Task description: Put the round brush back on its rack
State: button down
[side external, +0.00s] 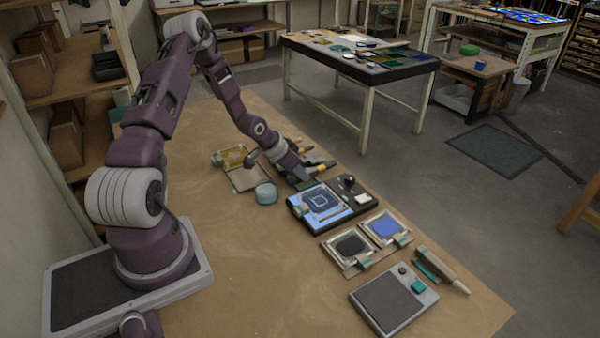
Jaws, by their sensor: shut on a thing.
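My purple arm reaches across the wooden bench, and my gripper (303,182) is low beside the far edge, just behind the lit panel. It is shut on a thin thing that I take to be the round brush; the brush itself is too small and covered to make out. Dark and yellowish handles (318,165) lie close together just behind and right of my gripper, seemingly at the brush rack. The rack's shape and its slots are mostly hidden by my wrist and too small to tell.
A black-framed lit panel (322,203) stands close in front of my gripper. Dark and blue pans (350,245), a grey pad (394,300) and a pale-handled tool (444,270) lie nearer.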

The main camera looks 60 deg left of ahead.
jog(key=shift+f, duration=0.3)
dwell(0.4)
jog(key=c, duration=1.2)
grip_release()
jog(key=v, duration=0.7)
jog(key=s+d+r+g+y, duration=0.1)
jog(key=s+d+r, duration=0.1)
jog(key=d+r, duration=0.4)
jog(key=s+d+r+m+y, duration=0.1)
jog(key=s+d+r, duration=0.2)
jog(key=r, duration=0.4)
jog(key=s+d+r+g+y, duration=0.1)
jog(key=s+d+r, duration=0.1)
jog(key=d+r, duration=0.4)
jog(key=s+d+r+h, duration=0.1)
jog(key=s+d+r, duration=0.2)
jog(key=s+d, duration=0.2)
jog(key=s+d+r+h, duration=0.2)
jog(key=s+d, duration=0.4)
jog(key=s, duration=0.5)
jog(key=shift+d+r+t, duration=0.25)
jog(key=shift+r+t, duration=0.15)
jog(key=shift+r, duration=0.5)
